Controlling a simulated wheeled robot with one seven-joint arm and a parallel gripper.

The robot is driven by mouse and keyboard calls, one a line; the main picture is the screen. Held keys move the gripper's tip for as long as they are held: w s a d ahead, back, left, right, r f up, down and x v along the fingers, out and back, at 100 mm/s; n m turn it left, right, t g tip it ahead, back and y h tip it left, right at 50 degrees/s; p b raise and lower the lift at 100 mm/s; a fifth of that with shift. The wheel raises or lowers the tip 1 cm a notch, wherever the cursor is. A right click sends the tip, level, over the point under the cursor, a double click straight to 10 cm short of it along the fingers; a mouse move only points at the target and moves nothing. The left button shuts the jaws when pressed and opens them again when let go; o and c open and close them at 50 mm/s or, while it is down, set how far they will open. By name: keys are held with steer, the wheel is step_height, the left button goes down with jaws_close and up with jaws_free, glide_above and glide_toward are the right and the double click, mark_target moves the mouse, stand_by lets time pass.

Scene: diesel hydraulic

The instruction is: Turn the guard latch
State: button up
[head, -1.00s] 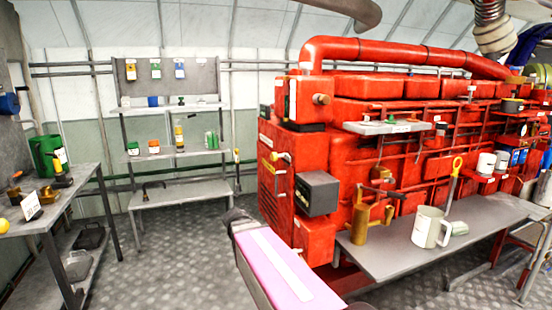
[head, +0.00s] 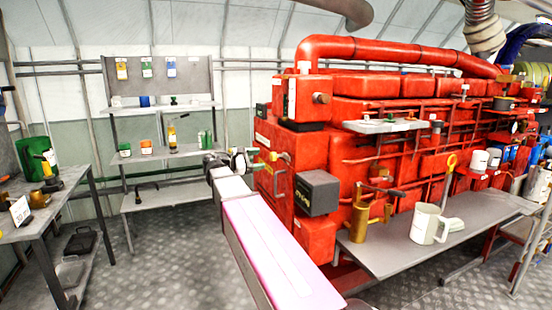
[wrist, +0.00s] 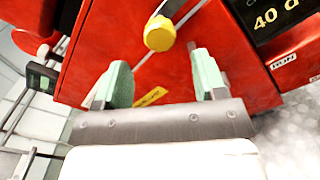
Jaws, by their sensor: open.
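The guard latch appears as a yellow round knob (wrist: 160,34) with a metal bar on the red machine's end panel (wrist: 135,55) in the wrist view. In the head view the yellow piece (head: 273,157) sits high on the same panel, beside a pale handle. My gripper (wrist: 162,80) is open and empty, with its two pale green fingers apart. The knob lies ahead of the gap between them, apart from both fingertips. In the head view my gripper (head: 246,160) is just left of the latch; its fingers are small and hard to make out there.
A dark grey box (head: 317,192) juts from the machine right of the latch. A grey bench (head: 385,262) with a brass can and a beige jug (head: 428,224) stands at right. Shelves (head: 165,153) stand behind my gripper.

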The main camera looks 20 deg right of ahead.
mark_target(271, 158)
steer(key=d, duration=0.8)
steer(key=shift+w+d, duration=0.2)
steer(key=c, duration=0.9)
